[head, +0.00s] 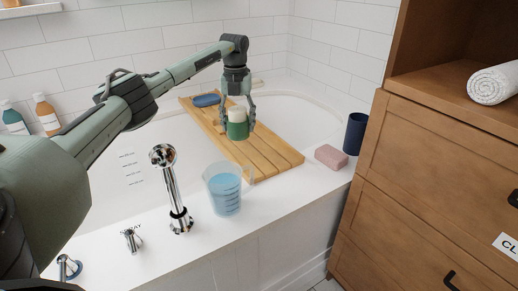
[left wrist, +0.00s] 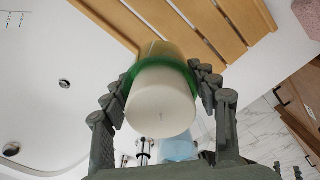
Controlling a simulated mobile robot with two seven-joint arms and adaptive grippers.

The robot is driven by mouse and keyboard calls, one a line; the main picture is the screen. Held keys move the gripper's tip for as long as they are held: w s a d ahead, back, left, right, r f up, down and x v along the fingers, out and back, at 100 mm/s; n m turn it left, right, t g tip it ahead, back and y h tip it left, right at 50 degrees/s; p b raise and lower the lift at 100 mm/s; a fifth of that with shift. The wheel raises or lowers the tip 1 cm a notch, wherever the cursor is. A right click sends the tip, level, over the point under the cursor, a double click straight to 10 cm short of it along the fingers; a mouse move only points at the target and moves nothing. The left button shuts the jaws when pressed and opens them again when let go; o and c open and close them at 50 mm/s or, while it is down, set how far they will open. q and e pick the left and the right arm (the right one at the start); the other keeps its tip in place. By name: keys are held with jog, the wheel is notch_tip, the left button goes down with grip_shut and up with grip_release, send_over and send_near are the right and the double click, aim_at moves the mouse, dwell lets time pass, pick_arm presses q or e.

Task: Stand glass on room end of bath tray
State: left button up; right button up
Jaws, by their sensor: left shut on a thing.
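My left gripper (head: 237,118) is shut on a green glass (head: 238,130) with a cream, candle-like top. The left wrist view shows the cream round end (left wrist: 160,103) with a small dark wick-like mark, and the green glass (left wrist: 126,82) around it between both fingers. The glass looks upright over the middle of the slatted wooden bath tray (head: 262,158). I cannot tell whether its base touches the tray. The tray lies across the bath, and its near, room end is bare. The tray also shows in the left wrist view (left wrist: 236,20). My right gripper is not in view.
A blue oval item (head: 206,100) lies on the tray's far end. A clear jug of blue liquid (head: 224,190) stands on the bath rim beside the chrome tap (head: 170,185). A pink block (head: 331,157) and dark blue cup (head: 355,133) sit right, near the wooden cabinet (head: 430,170).

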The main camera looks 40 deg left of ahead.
pick_arm(q)
jog(key=d+f, duration=0.1)
jog(key=d, duration=0.1)
jog(key=w+d+f, duration=0.1)
jog(key=d, duration=0.1)
jog(key=d+f, duration=0.2)
jog(key=shift+w+d, duration=0.2)
jog(key=shift+w, duration=0.1)
notch_tip(320, 180, down, 4)
jog(key=shift+r, duration=0.1)
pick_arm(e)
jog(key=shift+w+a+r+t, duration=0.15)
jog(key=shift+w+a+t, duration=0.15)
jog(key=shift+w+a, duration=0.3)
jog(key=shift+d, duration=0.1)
pick_arm(q)
jog(key=o, duration=1.2)
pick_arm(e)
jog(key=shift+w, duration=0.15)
pick_arm(q)
jog(key=shift+o, duration=0.2)
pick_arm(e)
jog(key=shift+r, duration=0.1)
